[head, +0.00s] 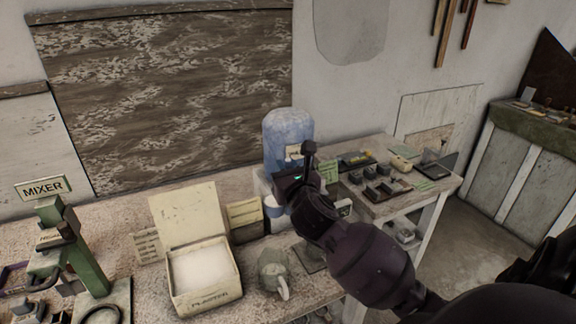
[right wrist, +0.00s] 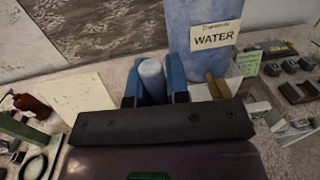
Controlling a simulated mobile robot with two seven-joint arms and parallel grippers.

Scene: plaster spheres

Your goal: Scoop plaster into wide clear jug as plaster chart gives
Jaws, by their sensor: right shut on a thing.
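The plaster box (head: 203,300) stands open on the bench, its lid raised, with white plaster (head: 198,268) inside. A clear jug (head: 273,268) with a handle stands right of the box. My right gripper (head: 282,190) is above the bench in front of the water dispenser. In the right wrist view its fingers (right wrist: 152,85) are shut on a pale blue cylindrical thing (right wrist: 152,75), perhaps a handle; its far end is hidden. A pale blue cup-like shape (head: 274,207) shows below the gripper. Upright cards (head: 245,217) stand behind the box; their writing is unreadable. My left gripper is not in view.
The blue water dispenser (head: 287,132) stands behind my right gripper; its WATER label (right wrist: 214,37) shows in the wrist view. A green mixer (head: 85,255) is at left. A side table (head: 405,207) at right carries small blocks and trays. Bench between mixer and box is partly clear.

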